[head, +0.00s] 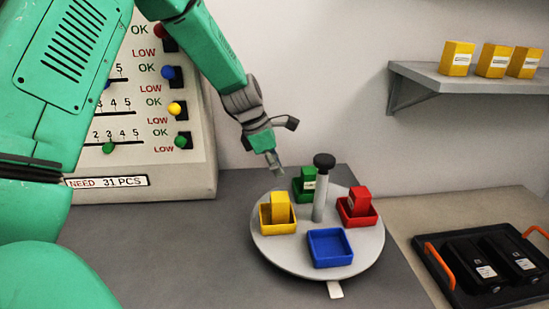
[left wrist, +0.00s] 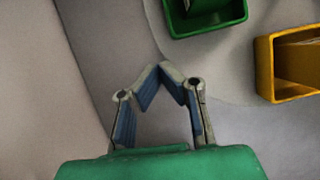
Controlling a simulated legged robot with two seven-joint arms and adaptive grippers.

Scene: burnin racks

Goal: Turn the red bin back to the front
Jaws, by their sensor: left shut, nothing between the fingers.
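The red bin (head: 347,218) sits at the right side of the round grey turntable (head: 285,257), with a red box (head: 359,200) in it. The empty blue bin (head: 330,262) is at the front, by the pale tab (head: 335,290). The yellow bin (head: 264,217), holding a yellow box, is at the left; the green bin (head: 297,192) is at the back. A post with a black knob (head: 324,160) stands in the middle. My left gripper (head: 276,169) is shut and empty, behind and left of the green bin. In the left wrist view its fingertips (left wrist: 163,70) meet. My right gripper is not in view.
A panel with sliders and coloured knobs (head: 200,150) stands at the back left. A wall shelf (head: 470,82) with yellow boxes is at upper right. A black tray (head: 430,240) with orange handles and black items lies at right. The grey counter front left is clear.

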